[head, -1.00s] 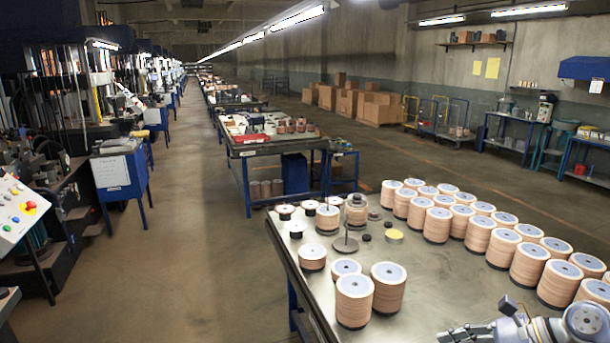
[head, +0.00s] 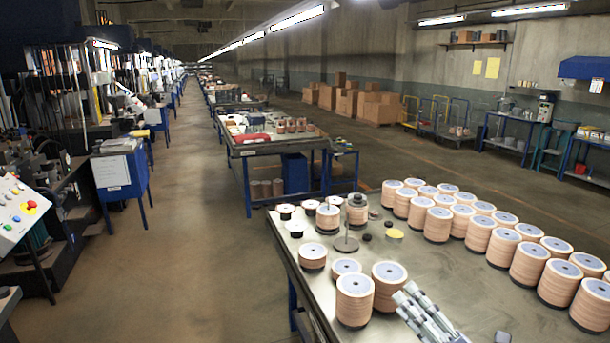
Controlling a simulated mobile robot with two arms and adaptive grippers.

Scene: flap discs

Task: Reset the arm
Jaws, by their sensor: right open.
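My right gripper (head: 407,294) shows at the bottom edge, right of centre, over the near part of the metal table (head: 455,285). Its grey fingers point up and to the left, open, with nothing seen between them. Their tips are just right of two tall stacks of tan flap discs, a front one (head: 354,302) and one behind it (head: 389,287). I cannot tell whether they touch the stack. The rest of the right arm is mostly out of frame below. My left gripper is not in view.
Rows of disc stacks (head: 529,266) fill the table's right side. Shorter stacks (head: 313,257), a spindle on a round base (head: 346,243) and a yellow disc (head: 394,233) stand at the left and back. Bare metal lies between the two groups.

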